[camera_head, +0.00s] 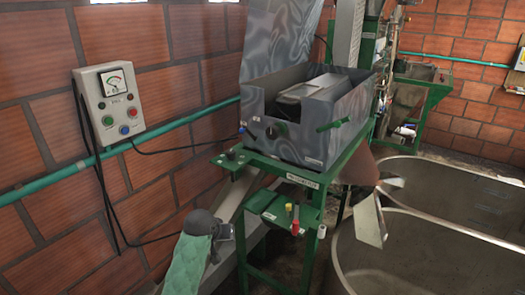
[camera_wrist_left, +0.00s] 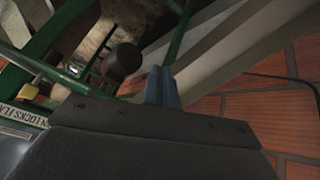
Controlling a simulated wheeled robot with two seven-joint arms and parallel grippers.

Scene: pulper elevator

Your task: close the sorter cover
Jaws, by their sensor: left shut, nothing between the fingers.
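The sorter cover (camera_head: 282,38) is a grey, swirl-patterned metal panel. It stands raised at the back of the open sorter box (camera_head: 345,112), and its top edge is cut off in the head view. The box's inside shows, with a grey part in it. My left gripper (camera_head: 228,232) is low and to the left of the sorter's green stand, well below the box and apart from the cover. In the left wrist view its blue-grey fingers (camera_wrist_left: 162,86) are together with nothing between them. My right gripper is not in view.
A control box (camera_head: 111,101) with a dial hangs on the brick wall at left, with cables below it. A green pipe (camera_head: 165,139) runs along the wall. The green stand (camera_head: 262,205) carries the sorter. Large metal tanks (camera_head: 435,255) fill the right side.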

